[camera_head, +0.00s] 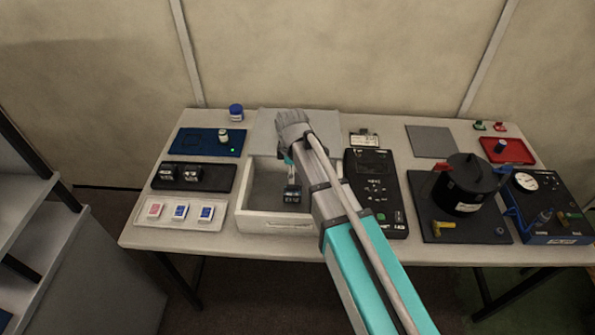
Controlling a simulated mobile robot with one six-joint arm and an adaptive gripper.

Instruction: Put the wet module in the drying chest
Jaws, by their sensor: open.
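The drying chest appears to be the pale open box (276,222) at the table's front, with a handle on its front wall. A small dark module (292,194) with light markings shows within the chest's opening, towards its right side. It looks like the wet module, but I cannot see wetness. I cannot tell whether it rests on the chest floor. My gripper (289,162) is open over the chest, above the module in the picture.
Left of the chest are a black rack (212,179) with similar modules and a white tray (176,212) of cards. A black handheld device (374,190) stands close right of my arm. Further right is a black lidded pot (463,190). A grey panel (268,131) lies behind the chest.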

